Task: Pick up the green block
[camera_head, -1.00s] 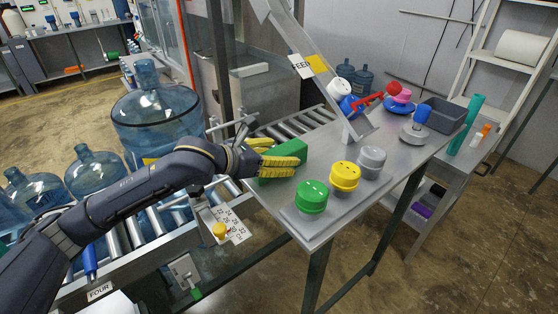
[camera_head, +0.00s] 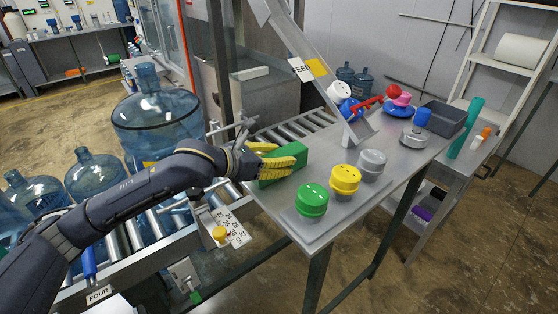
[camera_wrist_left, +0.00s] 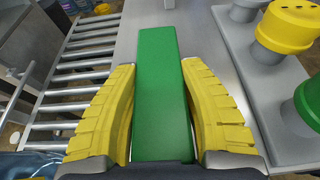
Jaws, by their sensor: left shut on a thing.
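The green block (camera_head: 292,158) is a long rectangular bar at the left edge of the metal table (camera_head: 262,196). My left gripper (camera_head: 279,160) has its yellow ridged fingers on both sides of it. In the left wrist view the green block (camera_wrist_left: 160,95) runs lengthwise between the two fingers of the left gripper (camera_wrist_left: 161,110), which are shut on it. I cannot tell whether the block is clear of the table top. My right gripper is not in view.
Green (camera_head: 312,198), yellow (camera_head: 345,178) and grey (camera_head: 372,163) knobs stand on a plate right of the block. A slanted metal bar (camera_head: 315,65) rises behind. The roller conveyor (camera_head: 128,236) with large blue jugs (camera_head: 158,118) lies left. A grey bin (camera_head: 444,118) stands at the back right.

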